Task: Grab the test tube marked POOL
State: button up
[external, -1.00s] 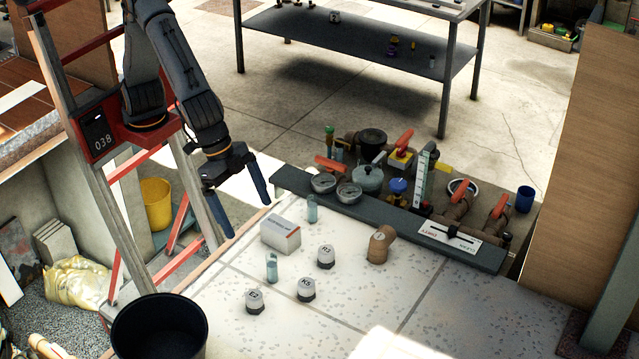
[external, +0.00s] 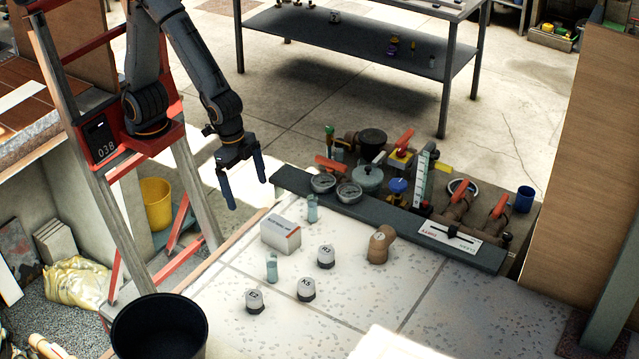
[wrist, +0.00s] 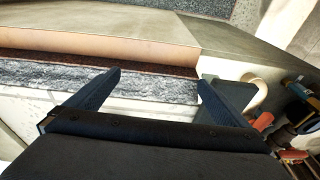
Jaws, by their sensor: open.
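Two small pale-blue tubes stand on the speckled tabletop (external: 390,325) in the external view. One tube (external: 312,208) is at the back, right of the white box. The other tube (external: 271,268) is nearer, in front of the box. I cannot read a POOL mark on either. My gripper (external: 246,187) is open and empty, above and to the left of the back tube, near the table's far left edge. In the wrist view the open fingers (wrist: 160,85) have nothing between them, and no tube shows there.
A white box (external: 281,236) stands between the tubes. Several labelled grey-capped pots, such as one pot (external: 326,256), and a brown pipe elbow (external: 381,244) stand to the right. A dark ledge (external: 400,220) with gauges and valves runs behind. A black bucket (external: 160,328) is at front left.

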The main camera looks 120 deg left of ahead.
jog(key=shift+g, duration=0.4)
jog(key=s+a+f, duration=0.1)
jog(key=s+f, duration=0.1)
jog(key=s, duration=0.1)
jog(key=s+a+f, duration=0.2)
jog(key=s, duration=0.1)
jog(key=s+a+f+b, duration=0.1)
jog(key=s, duration=0.2)
jog(key=shift+s+a+f, duration=0.25)
jog(key=shift+a+f, duration=0.1)
jog(key=shift+f, duration=0.05)
jog(key=c, duration=0.4)
jog(key=shift+s, duration=0.15)
jog(key=c, duration=1.1)
jog(key=shift+o, duration=0.2)
